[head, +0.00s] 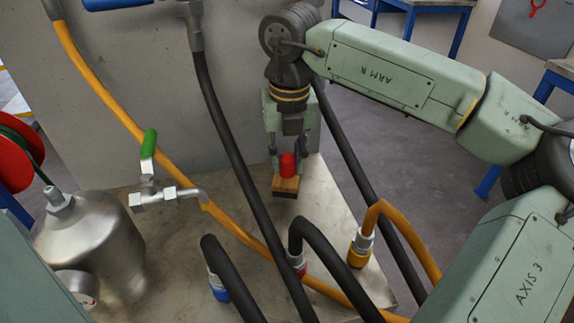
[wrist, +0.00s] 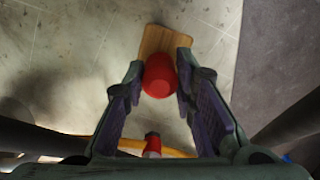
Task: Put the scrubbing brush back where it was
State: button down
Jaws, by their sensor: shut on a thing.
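The scrubbing brush has a wooden block (head: 286,184) with dark bristles beneath and a red knob handle (head: 287,164). My gripper (head: 287,163) is shut on the red handle, with a finger on each side of it. In the wrist view, the red handle (wrist: 160,75) sits between my gripper's fingertips (wrist: 160,72), and the wooden block (wrist: 153,40) shows beyond it. The brush is upright, over the back part of the pale worktop (head: 325,215). I cannot tell whether its bristles touch the surface.
A black hose (head: 240,150) passes left of the brush and another (head: 350,150) right of it. An orange hose (head: 110,110) crosses in front. A green-handled valve (head: 150,180) and metal vessel (head: 90,245) stand left. The worktop's right edge is near the brush.

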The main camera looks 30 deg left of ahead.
aim_at(287, 171)
jog(key=shift+f+p, duration=0.45)
jog(key=shift+f, duration=1.2)
jog(key=shift+f, duration=0.2)
jog(key=c, duration=1.3)
grip_release()
jog(key=shift+r, duration=0.15)
jog(key=r, duration=0.4)
jog(key=r+b, duration=0.1)
jog(key=r, duration=0.3)
jog(key=r+b, duration=0.1)
jog(key=r, duration=0.3)
jog(key=shift+s+d, duration=0.25)
jog(key=shift+d, duration=0.05)
